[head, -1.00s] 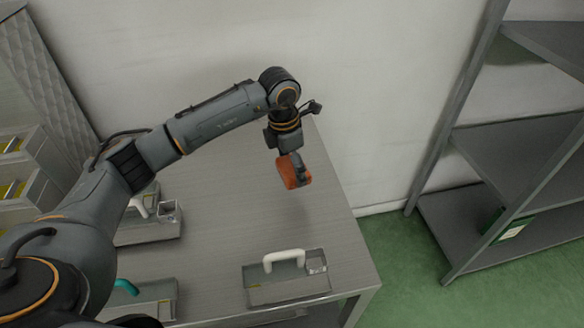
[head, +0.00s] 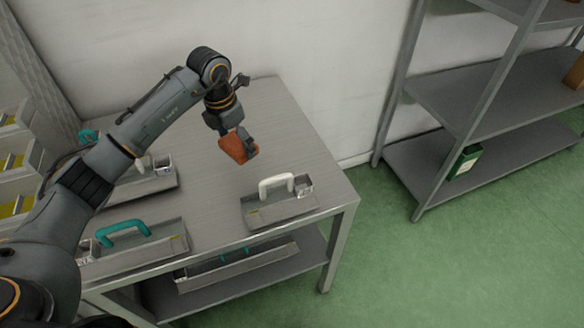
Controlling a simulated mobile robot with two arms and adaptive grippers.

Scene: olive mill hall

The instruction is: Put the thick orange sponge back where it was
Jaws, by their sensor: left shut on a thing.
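The thick orange sponge (head: 234,149) is in my left gripper (head: 242,146), above the grey table (head: 215,190). The gripper is shut on it, and the fingers cover part of its right side. The sponge is behind and a little left of the tote with the white handle (head: 277,203). My right gripper is not in view.
A tote with a teal handle (head: 135,246) stands at the table's front left, another tote (head: 142,188) behind it. A long tray (head: 240,262) lies on the lower shelf. A grey shelf rack (head: 490,165) on the right holds a green box (head: 465,162). The table's back middle is clear.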

